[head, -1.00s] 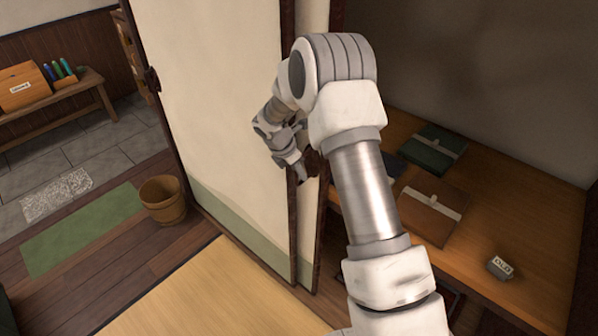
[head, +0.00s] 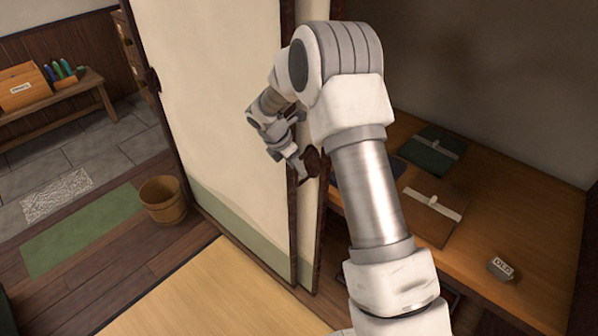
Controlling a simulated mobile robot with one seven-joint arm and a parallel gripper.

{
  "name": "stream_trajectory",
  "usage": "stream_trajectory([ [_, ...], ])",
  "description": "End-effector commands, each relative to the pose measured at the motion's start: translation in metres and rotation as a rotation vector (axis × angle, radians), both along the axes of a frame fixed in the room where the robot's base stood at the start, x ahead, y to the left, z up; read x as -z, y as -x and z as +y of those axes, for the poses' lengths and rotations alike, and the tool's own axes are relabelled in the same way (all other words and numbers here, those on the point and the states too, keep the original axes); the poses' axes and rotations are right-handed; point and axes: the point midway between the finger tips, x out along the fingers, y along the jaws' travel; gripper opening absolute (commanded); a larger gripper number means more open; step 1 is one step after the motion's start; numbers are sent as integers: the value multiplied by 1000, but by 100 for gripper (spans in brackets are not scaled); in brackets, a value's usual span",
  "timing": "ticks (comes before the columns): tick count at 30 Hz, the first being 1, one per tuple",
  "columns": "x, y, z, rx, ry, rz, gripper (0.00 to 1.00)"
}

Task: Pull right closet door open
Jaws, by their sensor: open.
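The closet's front door panel (head: 225,100) is cream with a green lower band and a dark edge. A second panel (head: 309,215), which looks like the right door, shows as a narrow strip just right of that edge; the rest is hidden behind the front panel. My gripper (head: 300,166) is open beside the pull, at the front panel's edge. I cannot tell whether it touches the pull; the fingertips are small and partly unclear.
Inside the closet, a wooden shelf (head: 480,255) holds a dark green folder (head: 428,148), a brown folder (head: 425,225) and a small labelled block (head: 500,268). A wooden bucket (head: 162,200) stands left of the doors. Tatami (head: 215,295) lies in front. A bench (head: 85,88) is far left.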

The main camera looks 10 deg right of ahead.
Motion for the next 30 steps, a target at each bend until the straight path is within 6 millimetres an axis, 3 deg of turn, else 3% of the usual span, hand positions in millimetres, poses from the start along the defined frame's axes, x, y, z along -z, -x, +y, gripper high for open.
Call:
stream_trajectory([
  [9, -75, 12, 28, -1, -1, -4, 47],
  [15, -110, 18, 42, -2, -2, -3, 47],
  [21, -128, 22, 48, 0, 1, -1, 47],
  [30, -130, 22, 49, 0, 0, 0, 47],
])
